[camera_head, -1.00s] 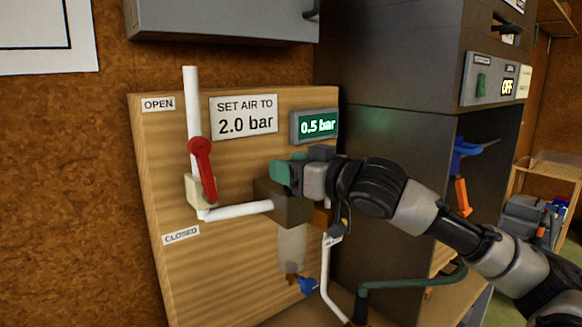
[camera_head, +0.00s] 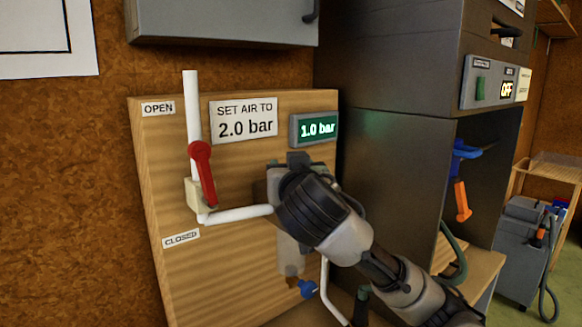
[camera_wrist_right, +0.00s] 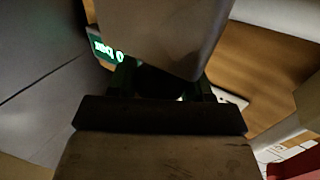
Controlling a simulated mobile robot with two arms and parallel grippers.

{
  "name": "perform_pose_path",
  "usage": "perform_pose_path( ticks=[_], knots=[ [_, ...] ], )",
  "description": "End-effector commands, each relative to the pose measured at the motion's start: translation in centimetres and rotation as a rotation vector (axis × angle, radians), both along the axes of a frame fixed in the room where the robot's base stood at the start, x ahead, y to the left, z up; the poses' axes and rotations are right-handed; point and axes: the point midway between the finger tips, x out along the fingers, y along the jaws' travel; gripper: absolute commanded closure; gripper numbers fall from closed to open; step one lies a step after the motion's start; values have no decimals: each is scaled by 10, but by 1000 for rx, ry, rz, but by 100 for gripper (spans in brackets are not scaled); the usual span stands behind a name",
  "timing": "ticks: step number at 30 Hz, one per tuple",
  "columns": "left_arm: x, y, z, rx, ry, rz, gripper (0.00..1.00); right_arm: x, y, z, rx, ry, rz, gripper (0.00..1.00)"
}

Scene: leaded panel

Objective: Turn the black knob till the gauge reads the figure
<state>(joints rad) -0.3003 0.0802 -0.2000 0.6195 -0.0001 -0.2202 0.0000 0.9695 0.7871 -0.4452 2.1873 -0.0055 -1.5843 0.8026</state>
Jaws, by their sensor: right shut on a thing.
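The gauge (camera_head: 318,129) on the wooden board (camera_head: 190,270) reads 1.0 bar. The sign (camera_head: 243,119) beside it reads "SET AIR TO 2.0 bar". In the head view my right wrist covers the knob and most of the regulator. My left gripper is in neither view.
A red lever (camera_head: 202,172) sits on the white pipe at the left, between OPEN and CLOSED labels. A grey cabinet (camera_head: 390,190) stands close on the right. A blue valve handle (camera_head: 307,288) is below the regulator.

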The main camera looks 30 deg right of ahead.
Motion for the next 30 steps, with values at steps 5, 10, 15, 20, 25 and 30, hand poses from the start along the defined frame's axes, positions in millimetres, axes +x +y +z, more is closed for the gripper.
perform_pose_path(
  ticks=[5,10,15,20,25,30],
  knots=[
    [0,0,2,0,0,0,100,1,2,0,3,4,-161,73],
    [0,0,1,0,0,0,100,1,1,-1,1,6,-305,73],
    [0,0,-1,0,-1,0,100,1,1,-1,0,5,-422,73],
    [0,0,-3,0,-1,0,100,1,0,-1,-2,5,-500,73],
    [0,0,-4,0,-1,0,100,1,0,-1,-5,5,-548,73],
    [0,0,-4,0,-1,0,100,1,0,-1,-4,5,-568,73]
  ],
)
